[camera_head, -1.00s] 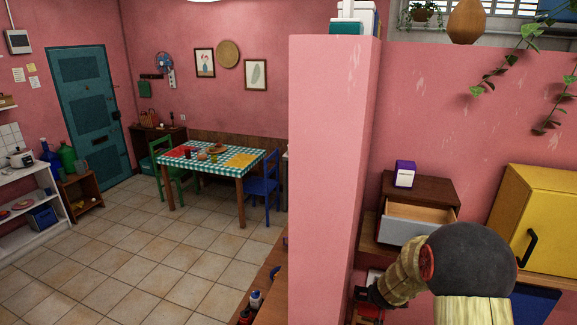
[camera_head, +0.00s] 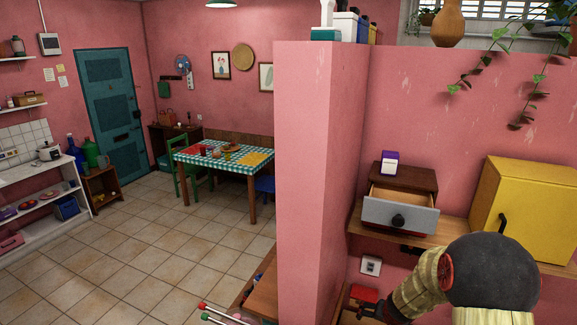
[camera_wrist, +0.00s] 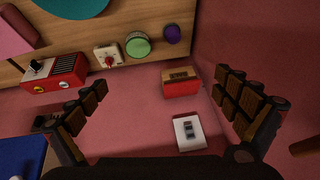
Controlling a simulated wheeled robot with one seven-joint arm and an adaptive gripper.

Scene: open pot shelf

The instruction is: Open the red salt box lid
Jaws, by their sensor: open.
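The red salt box (camera_wrist: 181,82) is on the pink wall in the wrist view, with a brown wooden panel on its upper part in the picture. Its lid looks closed, though the angle makes this hard to judge. My gripper (camera_wrist: 160,84) is open and empty; its two segmented fingers are spread wide, with the box between them but farther off, nearer the right finger. No contact shows. In the head view a red shape (camera_head: 364,293), likely the salt box, is below the wall outlet, beside my arm's end; my fingers are hard to make out there.
A white wall outlet (camera_wrist: 189,133) is near the box. A wooden surface (camera_wrist: 75,45) holds a red radio (camera_wrist: 55,78), a white timer (camera_wrist: 108,56) and round items. In the head view, an open drawer unit (camera_head: 400,212) and yellow cabinet (camera_head: 530,205) stand above my arm.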

